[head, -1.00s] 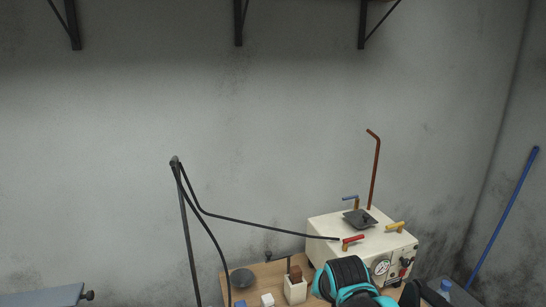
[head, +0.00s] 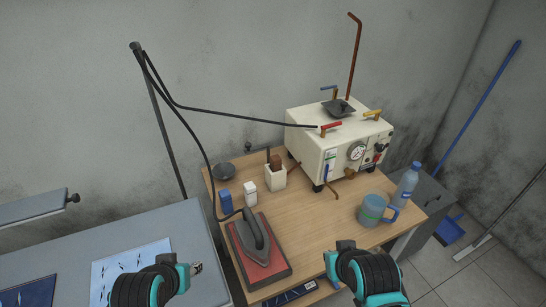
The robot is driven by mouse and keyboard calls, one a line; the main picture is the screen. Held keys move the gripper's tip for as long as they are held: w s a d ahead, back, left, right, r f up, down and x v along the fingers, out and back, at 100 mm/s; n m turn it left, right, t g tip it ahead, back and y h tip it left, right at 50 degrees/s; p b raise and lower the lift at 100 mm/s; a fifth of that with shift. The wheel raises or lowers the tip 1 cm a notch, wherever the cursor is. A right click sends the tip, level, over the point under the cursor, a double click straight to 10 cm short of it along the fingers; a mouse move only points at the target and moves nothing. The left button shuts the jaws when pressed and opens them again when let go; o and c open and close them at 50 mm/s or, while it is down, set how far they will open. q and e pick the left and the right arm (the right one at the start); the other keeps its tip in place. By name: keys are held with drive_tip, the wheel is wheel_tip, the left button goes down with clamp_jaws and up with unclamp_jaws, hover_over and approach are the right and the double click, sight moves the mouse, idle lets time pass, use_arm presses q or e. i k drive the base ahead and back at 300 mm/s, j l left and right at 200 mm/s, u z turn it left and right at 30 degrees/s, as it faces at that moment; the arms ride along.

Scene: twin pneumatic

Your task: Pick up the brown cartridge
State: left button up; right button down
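A small brown block (head: 276,162), which looks like the brown cartridge, stands upright in a white holder (head: 272,179) on the wooden table (head: 320,215). A thin dark stick stands beside it in the same holder. The block's lower part is hidden by the holder's wall. My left gripper (head: 197,268) is at the lower left, over the grey board and well short of the holder. My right gripper (head: 331,264) is at the bottom, right of centre, in front of the table. The opening of both grippers is hard to see.
An iron (head: 253,236) sits on a red pad at the table's front left. A cream machine (head: 340,140), blue mug (head: 372,210) and water bottle (head: 406,182) are to the right. A black hose hangs at left.

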sight(275, 160)
drive_tip(key=l+u, duration=0.35)
drive_tip(key=l, duration=1.25)
drive_tip(key=i+l+u, duration=0.25)
drive_tip(key=i+l, duration=0.5)
